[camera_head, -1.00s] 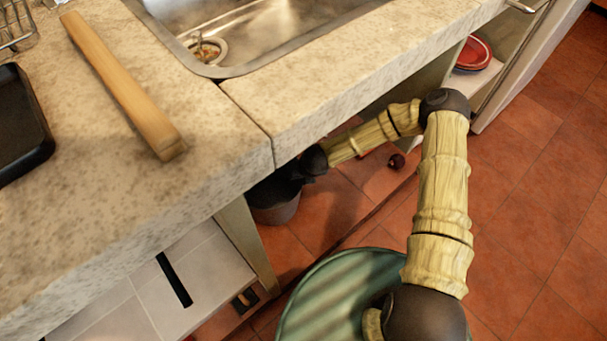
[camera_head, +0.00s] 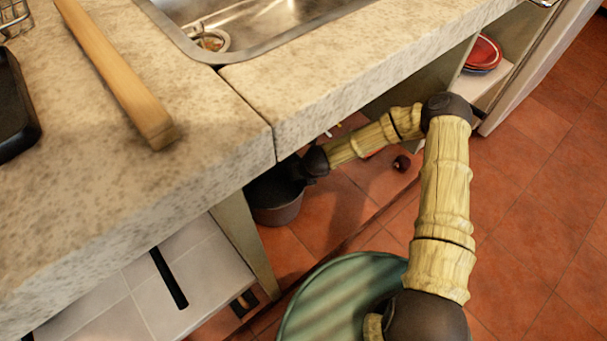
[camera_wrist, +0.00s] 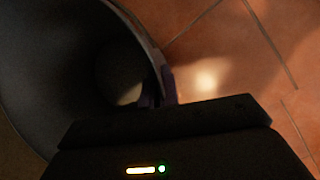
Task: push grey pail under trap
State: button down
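The grey pail (camera_head: 277,210) stands on the floor under the counter, partly hidden by the counter's edge and my gripper. In the wrist view, the pail's dark inside (camera_wrist: 50,75) fills the left, and its rim curves down to my gripper. My gripper (camera_wrist: 158,92) is at that rim, in shadow; the fingertips look close together, but I cannot tell whether they close on the rim. In the head view my gripper (camera_head: 297,170) is a dark shape at the pail's top. The trap is not seen; the counter covers the space below the sink (camera_head: 215,40).
A cabinet side panel (camera_head: 242,240) is just left of the pail. A small dark round object (camera_head: 402,163) lies on the tiles to the right. Red plates (camera_head: 484,53) sit on a shelf. Open floor lies at right.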

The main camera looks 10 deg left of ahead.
jog(key=shift+w+a+p, duration=0.2)
jog(key=shift+a+p, duration=0.15)
jog(key=shift+a, duration=0.65)
jog(key=shift+w+a+p, duration=0.2)
jog(key=shift+a+p, duration=0.15)
jog(key=shift+a, duration=0.65)
jog(key=c, duration=1.6)
grip_release()
jog(key=shift+r, duration=0.1)
jog(key=p+v, duration=0.5)
jog(key=v, duration=0.6)
jog(key=shift+s+d+r, duration=0.2)
jog(key=shift+r, duration=0.15)
